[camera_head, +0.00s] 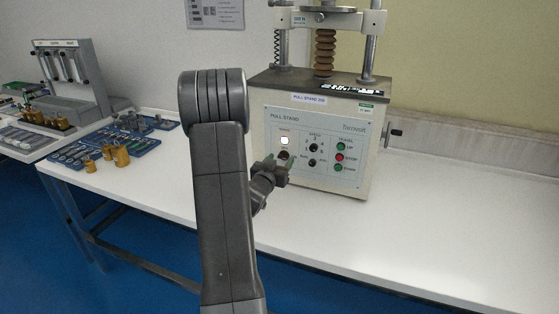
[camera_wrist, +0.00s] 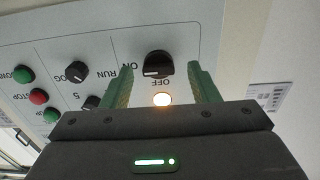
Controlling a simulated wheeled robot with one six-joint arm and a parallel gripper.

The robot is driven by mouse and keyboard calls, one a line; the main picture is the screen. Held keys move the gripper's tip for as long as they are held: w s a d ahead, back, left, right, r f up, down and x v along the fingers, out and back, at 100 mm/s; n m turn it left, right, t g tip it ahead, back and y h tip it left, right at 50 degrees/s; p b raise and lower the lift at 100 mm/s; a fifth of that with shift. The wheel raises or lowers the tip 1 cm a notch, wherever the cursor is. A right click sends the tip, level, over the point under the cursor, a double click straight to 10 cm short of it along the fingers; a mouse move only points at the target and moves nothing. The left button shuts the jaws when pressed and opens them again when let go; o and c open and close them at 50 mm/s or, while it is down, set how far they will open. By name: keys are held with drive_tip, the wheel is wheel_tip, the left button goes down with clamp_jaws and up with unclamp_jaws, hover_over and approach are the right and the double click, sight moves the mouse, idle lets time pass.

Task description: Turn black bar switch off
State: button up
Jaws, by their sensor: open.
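The black bar switch (camera_wrist: 158,64) is on the light front panel of the pull stand (camera_head: 310,148), with ON and OFF printed beside it. Which label its bar points to is unclear. In the wrist view my gripper (camera_wrist: 160,69) is open, with one green finger on each side of the switch. I cannot tell whether the fingers touch it. A lamp (camera_wrist: 162,99) beside the switch is lit; in the head view it shows as a bright white square. In the head view my gripper (camera_head: 284,166) is at the lower left of the panel and largely covers the switch.
Other dark knobs (camera_wrist: 77,73) and the red stop button (camera_wrist: 38,96), between green buttons, sit on the same panel. A crank handle (camera_head: 395,132) sticks out at the machine's right. Blue trays (camera_head: 135,134) with brass weights stand at left. The white table (camera_head: 440,210) is clear at right.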

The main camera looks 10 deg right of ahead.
drive_tip(key=shift+w+d, duration=0.15)
drive_tip(key=shift+d, duration=0.1)
drive_tip(key=c, duration=1)
